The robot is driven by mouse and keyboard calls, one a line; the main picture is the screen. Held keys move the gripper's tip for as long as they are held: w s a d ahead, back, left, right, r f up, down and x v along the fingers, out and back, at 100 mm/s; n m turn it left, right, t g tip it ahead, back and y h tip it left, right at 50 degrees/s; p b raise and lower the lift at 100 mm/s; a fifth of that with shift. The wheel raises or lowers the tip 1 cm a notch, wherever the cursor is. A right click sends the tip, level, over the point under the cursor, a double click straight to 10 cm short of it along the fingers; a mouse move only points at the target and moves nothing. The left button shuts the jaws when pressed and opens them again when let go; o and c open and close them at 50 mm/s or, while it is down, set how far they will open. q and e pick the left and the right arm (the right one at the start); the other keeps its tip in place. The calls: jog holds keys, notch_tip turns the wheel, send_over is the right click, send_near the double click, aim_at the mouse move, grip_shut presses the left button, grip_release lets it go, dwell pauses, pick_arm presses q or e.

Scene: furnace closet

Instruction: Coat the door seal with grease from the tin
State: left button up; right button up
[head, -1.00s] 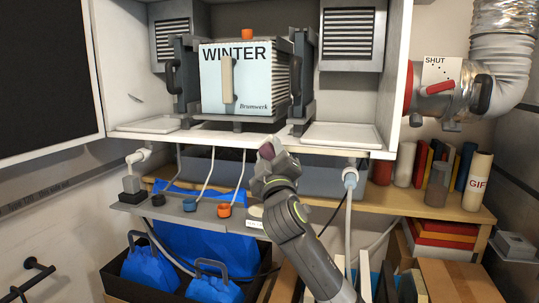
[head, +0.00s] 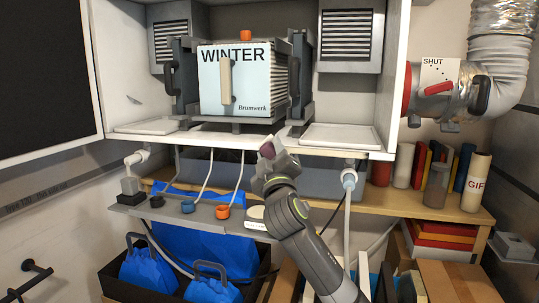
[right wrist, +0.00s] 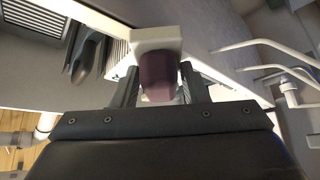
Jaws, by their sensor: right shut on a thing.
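My right gripper (head: 268,157) is raised in front of the lower edge of the open white cabinet. It is shut on a maroon thing (head: 267,148), which also shows between the fingers in the right wrist view (right wrist: 160,76). A pale block (right wrist: 158,38) sits at its far end; I cannot tell if it is part of the held thing. A round, cream-topped tin (head: 256,212) sits on the grey shelf, just left of my right arm and below the gripper. The door seal cannot be made out. My left gripper is not in view.
A unit marked WINTER (head: 232,80) stands in the cabinet between white trays. A blue cup (head: 188,206) and an orange cup (head: 223,212) sit on the grey shelf (head: 150,207). A pale vertical pipe (head: 349,215) stands right of my arm. Blue bags lie below.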

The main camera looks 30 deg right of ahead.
jog(key=shift+w+d, duration=0.15)
dwell(1.6)
jog(key=shift+s+a+p, duration=0.4)
jog(key=shift+a, duration=0.1)
jog(key=shift+s+a+p, duration=0.5)
jog(key=shift+s+a, duration=1)
jog(key=shift+a, duration=0.2)
